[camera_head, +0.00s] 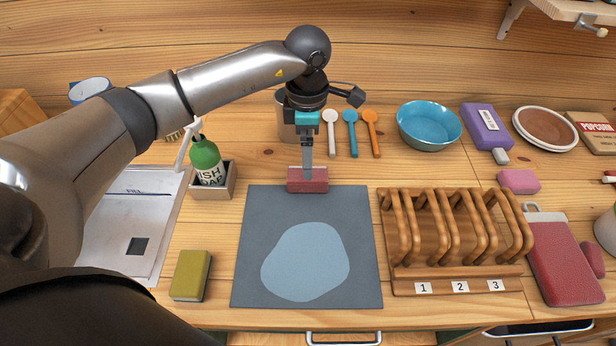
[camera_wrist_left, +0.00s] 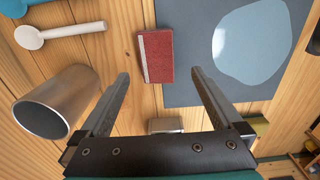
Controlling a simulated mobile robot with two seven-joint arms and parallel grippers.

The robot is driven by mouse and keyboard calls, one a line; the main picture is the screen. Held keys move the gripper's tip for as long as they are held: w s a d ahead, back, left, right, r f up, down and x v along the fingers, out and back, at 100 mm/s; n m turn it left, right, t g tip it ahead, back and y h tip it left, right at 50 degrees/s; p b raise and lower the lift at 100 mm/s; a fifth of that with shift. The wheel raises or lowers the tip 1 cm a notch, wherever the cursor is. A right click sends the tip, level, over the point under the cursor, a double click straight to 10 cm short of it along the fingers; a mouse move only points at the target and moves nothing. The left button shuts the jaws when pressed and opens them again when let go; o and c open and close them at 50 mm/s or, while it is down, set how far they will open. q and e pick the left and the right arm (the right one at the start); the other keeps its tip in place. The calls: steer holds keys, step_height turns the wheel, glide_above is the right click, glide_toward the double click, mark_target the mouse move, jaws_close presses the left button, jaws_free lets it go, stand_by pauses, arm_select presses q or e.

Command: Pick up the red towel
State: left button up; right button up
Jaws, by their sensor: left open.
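A small red block-shaped item with a pale strip along one long edge (camera_head: 307,185), which may be the folded red towel, lies at the far edge of the grey mat (camera_head: 255,215). It also shows in the left wrist view (camera_wrist_left: 158,57), ahead of the fingers. My left gripper (camera_head: 308,170) points down over it and partly hides it in the head view. In the left wrist view the left gripper (camera_wrist_left: 160,73) has its fingers apart with nothing between them. A larger red flat item with a grey handle (camera_head: 562,260) lies far right. My right gripper is not in view.
A metal cup (camera_wrist_left: 55,100) stands close to the left gripper. Several spoons (camera_head: 351,130), a blue bowl (camera_head: 428,140) and a wooden rack (camera_head: 405,270) are to the right. A green soap bottle (camera_head: 207,158) and a yellow-green sponge (camera_head: 190,275) are left.

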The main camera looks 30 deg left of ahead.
arm_select(q)
steer(key=shift+f, duration=1.1)
step_height(320, 180, down, 5)
steer(key=shift+w+r, duration=0.1)
steer(key=shift+w, duration=0.05)
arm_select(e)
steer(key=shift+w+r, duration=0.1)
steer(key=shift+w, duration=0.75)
arm_select(q)
steer(key=shift+c, duration=0.2)
steer(key=shift+a, duration=0.1)
steer(key=c, duration=1.3)
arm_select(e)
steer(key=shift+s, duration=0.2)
arm_select(q)
steer(key=shift+r, duration=0.1)
step_height(320, 180, up, 20)
steer(key=shift+f+p, duration=0.1)
steer(key=shift+p, duration=0.25)
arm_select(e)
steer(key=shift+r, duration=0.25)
